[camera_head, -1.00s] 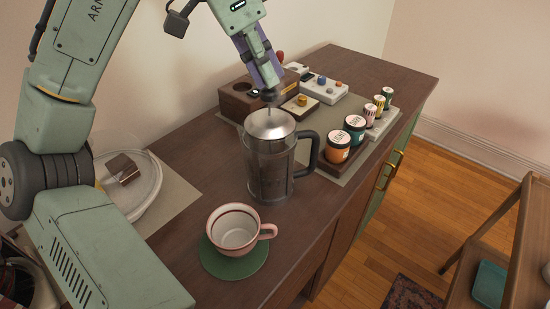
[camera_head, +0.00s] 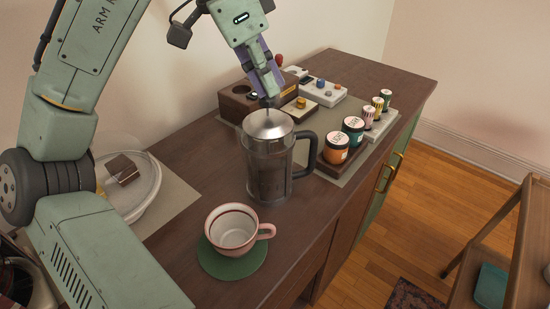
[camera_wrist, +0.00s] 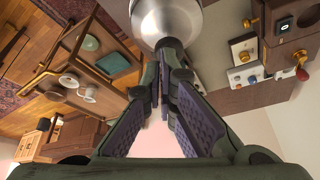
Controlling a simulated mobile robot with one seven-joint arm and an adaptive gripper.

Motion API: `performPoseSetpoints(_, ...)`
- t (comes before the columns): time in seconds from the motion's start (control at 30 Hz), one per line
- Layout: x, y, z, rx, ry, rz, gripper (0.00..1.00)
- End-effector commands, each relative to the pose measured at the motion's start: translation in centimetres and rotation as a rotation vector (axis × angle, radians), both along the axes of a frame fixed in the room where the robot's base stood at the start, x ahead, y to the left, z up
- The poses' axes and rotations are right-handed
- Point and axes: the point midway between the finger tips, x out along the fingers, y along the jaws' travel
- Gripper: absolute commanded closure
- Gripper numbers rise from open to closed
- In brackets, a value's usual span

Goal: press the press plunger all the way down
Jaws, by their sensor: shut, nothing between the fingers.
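The coffee press (camera_head: 268,168) stands upright on the dark wooden cabinet top, with a clear body, a black handle on its right and a domed metal lid (camera_head: 268,125). Its dark plunger knob (camera_head: 267,102) sits just above the lid, with little or no rod showing. My gripper (camera_head: 268,95) is shut and empty, pointing down over the knob with its fingertips at or very near it; exact contact cannot be told. In the wrist view the dark knob (camera_wrist: 169,44) is in front of the fingertips, against the metal lid (camera_wrist: 165,18).
A pink cup (camera_head: 234,230) on a green coaster (camera_head: 236,262) stands in front of the press. Jars (camera_head: 335,148) sit in a wooden tray to the right. A wooden box (camera_head: 238,100) and small control boxes (camera_head: 320,90) stand behind. A white dish (camera_head: 135,190) is at left.

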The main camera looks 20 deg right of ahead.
Motion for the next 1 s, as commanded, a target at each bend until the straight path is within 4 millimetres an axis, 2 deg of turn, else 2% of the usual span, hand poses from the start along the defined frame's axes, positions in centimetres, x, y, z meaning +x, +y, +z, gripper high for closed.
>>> performPoseSetpoints(0.03, 0.3, 0.1, -1.3, -0.012, 0.022, -0.002, 1.0)
performPoseSetpoints(1.0, 0.3, -0.1, -3.7, -0.012, 0.026, -0.005, 1.0)
